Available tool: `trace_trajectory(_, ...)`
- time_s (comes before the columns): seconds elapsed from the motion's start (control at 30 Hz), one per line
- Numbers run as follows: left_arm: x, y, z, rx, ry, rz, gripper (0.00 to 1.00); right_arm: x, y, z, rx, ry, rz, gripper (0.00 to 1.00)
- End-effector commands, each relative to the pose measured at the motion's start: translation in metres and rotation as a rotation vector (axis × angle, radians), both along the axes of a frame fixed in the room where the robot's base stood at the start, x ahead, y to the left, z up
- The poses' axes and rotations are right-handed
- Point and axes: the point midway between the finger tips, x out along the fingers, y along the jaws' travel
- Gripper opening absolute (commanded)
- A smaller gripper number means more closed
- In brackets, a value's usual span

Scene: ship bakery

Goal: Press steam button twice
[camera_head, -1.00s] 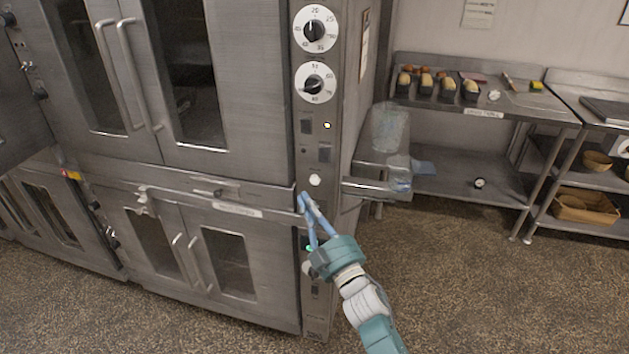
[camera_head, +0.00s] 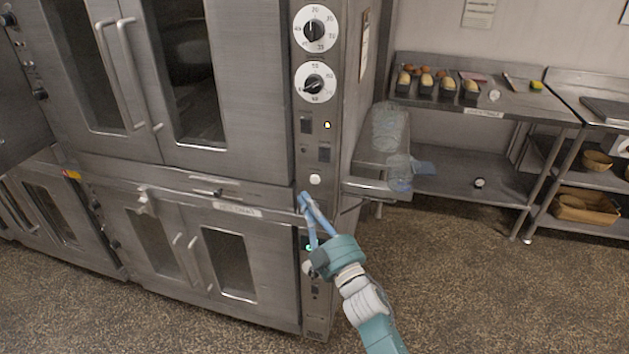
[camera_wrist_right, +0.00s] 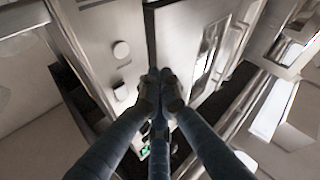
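A round white button (camera_head: 315,180) sits on the oven's narrow steel control panel, below two dials; I cannot read a steam label. A round white button also shows in the right wrist view (camera_wrist_right: 121,50). My right gripper (camera_head: 303,198) has its blue fingers drawn together, with the tips in front of the panel just below and left of the button. In the right wrist view the fingertips (camera_wrist_right: 160,76) meet with nothing between them. They look apart from the round button. Contact with the panel cannot be told. My left gripper is not in view.
The upper dial (camera_head: 314,29), lower dial (camera_head: 314,83) and a small lit lamp (camera_head: 327,125) are on the same panel. Oven doors with handles (camera_head: 141,75) fill the left. A translucent container (camera_head: 390,130) and a steel table (camera_head: 520,107) stand right. Floor at right is clear.

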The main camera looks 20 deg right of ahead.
Motion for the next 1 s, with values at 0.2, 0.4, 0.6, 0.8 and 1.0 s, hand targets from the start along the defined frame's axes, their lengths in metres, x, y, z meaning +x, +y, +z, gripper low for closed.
trace_trajectory(0.2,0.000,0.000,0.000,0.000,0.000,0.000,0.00,0.000,0.000,0.000,0.000,0.000,0.000,0.00)
trace_trajectory(0.4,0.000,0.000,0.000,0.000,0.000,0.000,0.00,0.000,0.000,0.000,0.000,0.000,0.000,0.00)
trace_trajectory(0.6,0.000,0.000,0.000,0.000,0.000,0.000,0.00,0.000,0.000,0.000,0.014,0.002,0.004,0.00)
trace_trajectory(0.8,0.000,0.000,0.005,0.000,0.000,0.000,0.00,-0.006,0.002,0.005,0.288,0.043,0.091,0.00)
trace_trajectory(1.0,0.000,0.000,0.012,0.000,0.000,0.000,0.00,-0.016,0.008,0.007,0.874,0.147,0.271,0.00)
